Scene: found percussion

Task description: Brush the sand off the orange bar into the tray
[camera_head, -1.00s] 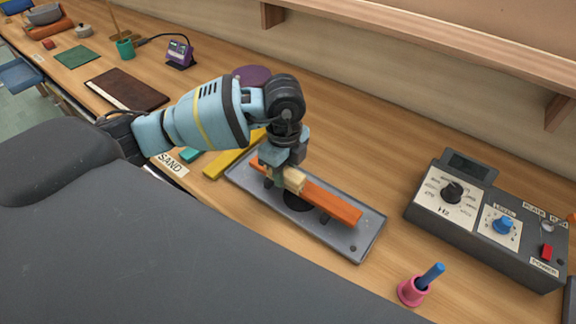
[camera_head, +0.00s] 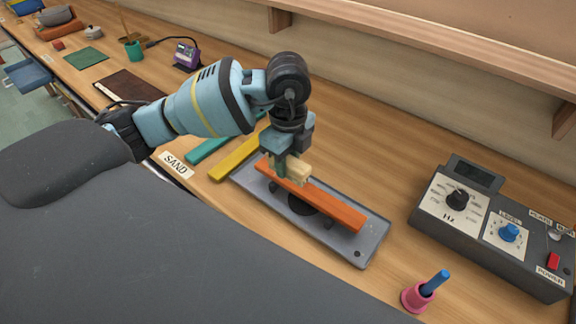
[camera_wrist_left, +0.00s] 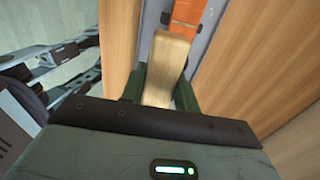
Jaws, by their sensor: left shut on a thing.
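The orange bar (camera_head: 325,205) lies lengthwise over the grey tray (camera_head: 372,243), raised on supports above its floor. I cannot make out sand on the bar. My left gripper (camera_head: 287,172) is shut on a pale brush (camera_head: 296,168), a wooden block with a light lower edge, at the far-left end of the bar. I cannot tell if the brush touches the bar. In the left wrist view the brush (camera_wrist_left: 167,55) sits between my fingers, with the orange bar (camera_wrist_left: 190,10) just beyond it. My right gripper is not seen.
A yellow bar (camera_head: 236,160) and a teal bar (camera_head: 208,147) lie left of the tray by the SAND label (camera_head: 176,164). A pink cup (camera_head: 416,298) with a blue stick stands near the front. A control box (camera_head: 490,228) stands at right.

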